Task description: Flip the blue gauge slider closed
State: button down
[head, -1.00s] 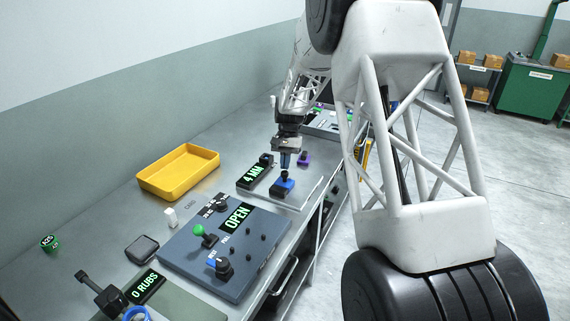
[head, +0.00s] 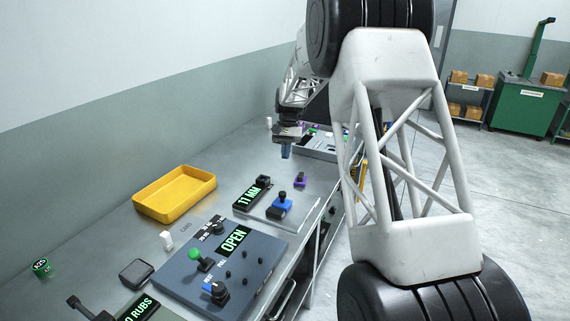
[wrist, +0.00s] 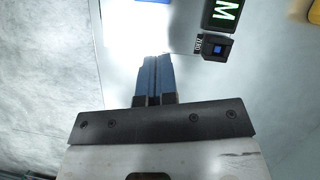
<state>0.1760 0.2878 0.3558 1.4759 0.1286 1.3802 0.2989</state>
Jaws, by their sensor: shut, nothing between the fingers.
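The blue gauge slider (head: 279,208) is a blue block with a black knob on top. It sits on a pale plate beside the gauge display (head: 252,193), which reads 11 MM in green. My gripper (head: 286,154) is shut and empty, with its blue fingers pointing down. It is above the bench, farther back than the slider and apart from it. In the wrist view the shut fingers (wrist: 153,76) hang over pale bare surface. A sliver of blue (wrist: 152,1) shows at the top edge there, probably the slider. The display (wrist: 222,12) is partly cut off.
A black block with a blue square (wrist: 215,48) is near the display. A small purple piece (head: 300,180) stands behind the slider. A grey tray (head: 317,143) lies farther back.

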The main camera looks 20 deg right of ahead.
jog(key=shift+w+d+r, duration=0.1)
jog(key=shift+r, duration=0.25)
jog(key=shift+w+d+r, duration=0.1)
jog(key=shift+w+d, duration=0.55)
send_near(282, 200)
jog(key=w+f, duration=0.1)
jog(key=w+d+f, duration=0.2)
jog(key=w, duration=0.1)
jog(key=shift+w+f, duration=0.1)
jog(key=shift+f, duration=0.3)
jog(key=shift+s+a+f, duration=0.1)
jog(key=shift+s+a, duration=0.05)
jog(key=shift+s, duration=0.25)
jog(key=shift+s+a+f, duration=0.15)
jog(key=shift+s+a, duration=0.05)
jog(key=shift+s, duration=0.15)
jog(key=shift+s+a, duration=0.3)
jog(key=shift+s, duration=0.25)
jog(key=shift+s+a, duration=0.3)
jog(key=shift+s, duration=0.25)
